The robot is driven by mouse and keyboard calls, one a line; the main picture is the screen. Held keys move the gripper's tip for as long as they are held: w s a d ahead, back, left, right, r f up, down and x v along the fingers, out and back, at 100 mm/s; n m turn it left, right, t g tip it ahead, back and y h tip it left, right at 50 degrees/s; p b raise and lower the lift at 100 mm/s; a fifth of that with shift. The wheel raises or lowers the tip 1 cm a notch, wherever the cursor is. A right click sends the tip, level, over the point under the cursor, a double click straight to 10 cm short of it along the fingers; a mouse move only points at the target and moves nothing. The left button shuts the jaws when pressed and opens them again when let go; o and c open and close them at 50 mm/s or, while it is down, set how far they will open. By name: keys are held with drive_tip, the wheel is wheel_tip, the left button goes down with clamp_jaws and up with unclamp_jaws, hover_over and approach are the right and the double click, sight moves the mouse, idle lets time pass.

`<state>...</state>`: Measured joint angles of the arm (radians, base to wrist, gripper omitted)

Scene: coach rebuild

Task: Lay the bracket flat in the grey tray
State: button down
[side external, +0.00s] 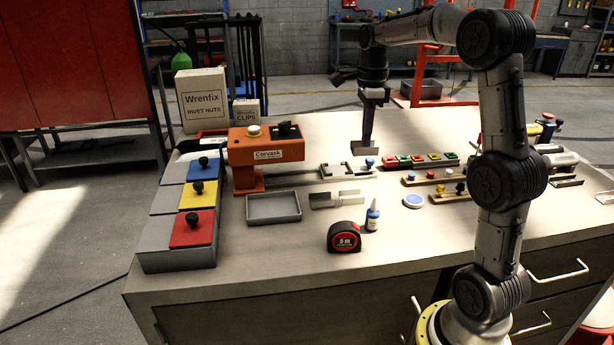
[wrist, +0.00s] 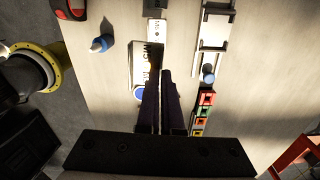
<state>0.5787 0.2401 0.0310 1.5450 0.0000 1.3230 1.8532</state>
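My gripper (side external: 367,139) points down above the middle of the bench, well clear of the top. It is shut on a thin pale metal bracket (side external: 365,149), which hangs at the fingertips in the side view. In the wrist view the two dark fingers (wrist: 160,85) are close together, and a pale-edged shiny piece at their tips looks like the same bracket (wrist: 134,65). Its exact shape is partly hidden by the fingers. The grey tray (side external: 274,220) lies on the bench to the left of my gripper and nearer the side camera. It looks empty.
A metal piece (side external: 335,199) lies right of the tray. A tape measure (side external: 344,237) and small bottle (side external: 372,215) stand in front. An orange machine (side external: 266,147) stands behind the tray; lidded bins (side external: 192,229) are at left. Coloured blocks (side external: 420,161) lie at right.

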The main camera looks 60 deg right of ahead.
drive_tip(key=a+f, duration=0.1)
drive_tip(key=a, duration=1.5)
hover_over(286, 204)
drive_tip(key=shift+n, duration=0.4)
drive_tip(key=f, duration=0.6)
drive_tip(key=s+f, duration=0.1)
drive_tip(key=f, duration=0.2)
drive_tip(key=shift+a, duration=0.1)
drive_tip(key=shift+w+f, duration=0.35)
drive_tip(key=shift+f, duration=0.1)
drive_tip(key=shift+w+f, duration=0.1)
drive_tip(key=shift+f, duration=1.45)
drive_tip(key=shift+f, duration=0.1)
drive_tip(key=c, duration=1.1)
unclamp_jaws()
drive_tip(key=shift+f, duration=0.1)
